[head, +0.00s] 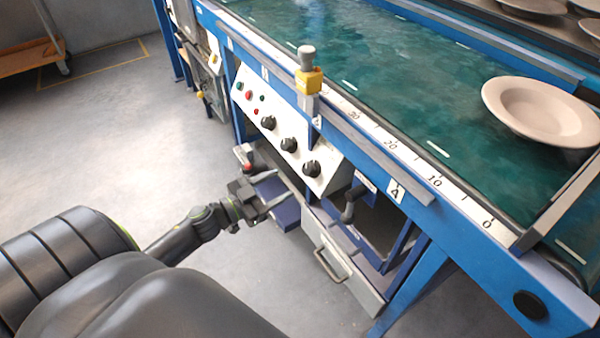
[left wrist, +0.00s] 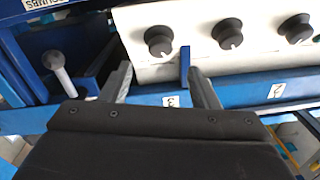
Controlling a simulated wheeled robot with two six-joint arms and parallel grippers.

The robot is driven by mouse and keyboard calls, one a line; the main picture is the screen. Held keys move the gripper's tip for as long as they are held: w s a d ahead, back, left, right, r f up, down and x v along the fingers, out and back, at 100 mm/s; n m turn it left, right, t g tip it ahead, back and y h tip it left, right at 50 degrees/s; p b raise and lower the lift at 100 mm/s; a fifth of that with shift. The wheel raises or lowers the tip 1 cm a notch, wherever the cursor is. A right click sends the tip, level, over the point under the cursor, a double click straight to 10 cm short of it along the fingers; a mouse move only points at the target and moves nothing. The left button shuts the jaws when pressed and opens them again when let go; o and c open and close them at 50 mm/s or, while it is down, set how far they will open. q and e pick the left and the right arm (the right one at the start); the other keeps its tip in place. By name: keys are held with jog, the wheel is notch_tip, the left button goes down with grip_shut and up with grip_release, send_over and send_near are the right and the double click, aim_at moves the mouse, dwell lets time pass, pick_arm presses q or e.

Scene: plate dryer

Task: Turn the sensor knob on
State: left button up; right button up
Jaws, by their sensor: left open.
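A white control panel (head: 290,130) on the blue conveyor frame carries three black round knobs: an upper one (head: 269,122), a middle one (head: 289,144) and a lower one (head: 311,168). I cannot tell from any label which is the sensor knob. My left gripper (head: 280,199) is open and empty, below and in front of the panel. In the left wrist view, the open fingers (left wrist: 160,82) point towards the panel's edge, apart from the knobs. The left knob (left wrist: 159,41) is nearest, with a middle (left wrist: 228,33) and a right knob (left wrist: 297,28) beside it. My right gripper is not in view.
A crank handle (head: 350,204) and a drawer with a handle (head: 332,262) are close right of the gripper. A blue tab (left wrist: 185,65) stands between the fingertips and the knobs. A yellow sensor block (head: 309,80) sits on the rail. A plate (head: 540,106) lies on the green belt.

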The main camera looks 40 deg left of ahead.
aim_at(305, 171)
pick_arm(q)
jog(key=x, duration=0.6)
jog(key=shift+w, duration=0.2)
jog(key=shift+w+d, duration=0.25)
jog(key=shift+w, duration=0.25)
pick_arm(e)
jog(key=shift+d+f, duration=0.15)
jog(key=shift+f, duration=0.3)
